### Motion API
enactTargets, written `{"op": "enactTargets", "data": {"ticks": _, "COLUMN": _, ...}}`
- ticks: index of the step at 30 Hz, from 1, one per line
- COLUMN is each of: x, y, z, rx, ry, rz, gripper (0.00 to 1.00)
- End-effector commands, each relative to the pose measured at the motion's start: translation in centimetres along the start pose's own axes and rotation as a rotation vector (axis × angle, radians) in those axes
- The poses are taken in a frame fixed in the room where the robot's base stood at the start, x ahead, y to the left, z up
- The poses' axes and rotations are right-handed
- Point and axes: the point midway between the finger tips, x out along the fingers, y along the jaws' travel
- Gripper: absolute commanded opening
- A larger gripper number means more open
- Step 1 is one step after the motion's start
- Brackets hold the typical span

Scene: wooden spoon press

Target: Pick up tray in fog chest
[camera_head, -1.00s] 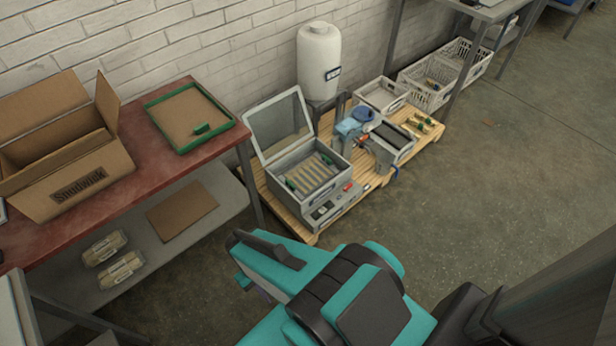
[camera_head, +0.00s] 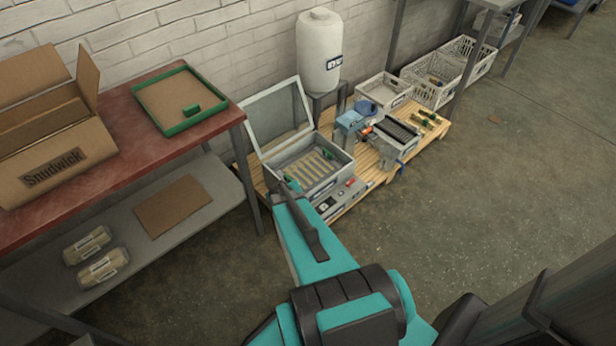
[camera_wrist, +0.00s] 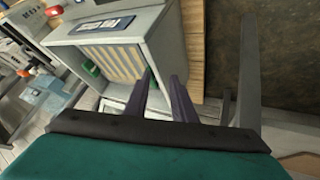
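The fog chest (camera_head: 335,178) is a grey box with its clear lid raised, standing on a wooden pallet. The tray (camera_head: 312,165) lies inside it, bearing several pale wooden strips, with green handles at its ends; the near green handle is partly hidden by my gripper. My gripper (camera_head: 291,187) is at the chest's near left corner, apparently above it.
A red-topped bench (camera_head: 130,150) at left holds a cardboard box (camera_head: 50,180) and a green-rimmed tray (camera_head: 186,125). A white tank (camera_head: 319,55) stands behind the chest. A grey machine (camera_head: 392,145) stands on the pallet (camera_head: 375,170) to the right. The floor at right is clear.

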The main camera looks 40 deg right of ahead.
Motion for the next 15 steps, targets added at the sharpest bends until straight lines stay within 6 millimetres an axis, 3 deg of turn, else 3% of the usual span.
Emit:
{"op": "enactTargets", "data": {"ticks": 1, "x": 1.8, "y": 1.2, "z": -0.9, "rx": 0.017, "ry": 0.046, "rz": 0.007, "gripper": 0.23}}
{"op": "enactTargets", "data": {"ticks": 3, "x": 3.0, "y": 2.9, "z": -2.5, "rx": 0.034, "ry": 0.112, "rz": 0.010, "gripper": 0.23}}
{"op": "enactTargets", "data": {"ticks": 9, "x": 5.9, "y": 7.8, "z": -6.6, "rx": 0.065, "ry": 0.292, "rz": 0.002, "gripper": 0.23}}
{"op": "enactTargets", "data": {"ticks": 15, "x": 8.1, "y": 12.6, "z": -9.4, "rx": 0.069, "ry": 0.449, "rz": -0.043, "gripper": 0.23}}
